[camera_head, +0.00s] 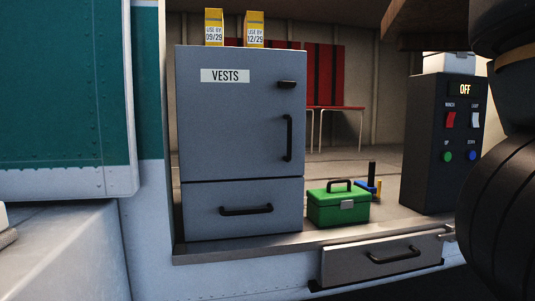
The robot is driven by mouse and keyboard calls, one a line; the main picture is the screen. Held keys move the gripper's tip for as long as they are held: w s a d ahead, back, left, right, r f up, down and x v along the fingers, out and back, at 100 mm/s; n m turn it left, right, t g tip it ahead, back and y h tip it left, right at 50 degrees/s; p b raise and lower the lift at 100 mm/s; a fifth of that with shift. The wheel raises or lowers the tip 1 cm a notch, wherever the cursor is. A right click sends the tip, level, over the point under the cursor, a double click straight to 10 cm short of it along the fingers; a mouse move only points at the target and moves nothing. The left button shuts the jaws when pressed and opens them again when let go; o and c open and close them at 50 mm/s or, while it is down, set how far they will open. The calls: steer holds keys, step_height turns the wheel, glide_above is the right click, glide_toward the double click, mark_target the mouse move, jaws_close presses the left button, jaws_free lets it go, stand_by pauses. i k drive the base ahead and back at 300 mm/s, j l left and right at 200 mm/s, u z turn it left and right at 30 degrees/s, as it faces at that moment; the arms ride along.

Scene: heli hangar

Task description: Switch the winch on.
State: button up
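A dark control box (428,145) stands at the right of the open bay. Its small display (465,89) reads OFF. A red rocker switch (450,120) sits on its front under a small label that seems to read WINCH. A white rocker switch (475,120) is to its right, its label too small to read surely. Below are a green button (447,157) and a blue button (473,156). My dark arm covers the right edge of the picture, close beside the box. My gripper's fingers are not in view.
A grey cabinet (240,120) labelled VESTS carries two yellow boxes (214,27). A green toolbox (338,208) and a small blue, black and yellow item (369,184) are on the bay floor. A drawer (380,260) below juts out slightly. A red bench (335,105) stands behind.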

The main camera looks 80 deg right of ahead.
mark_target(450, 115)
steer(key=z, duration=2.95)
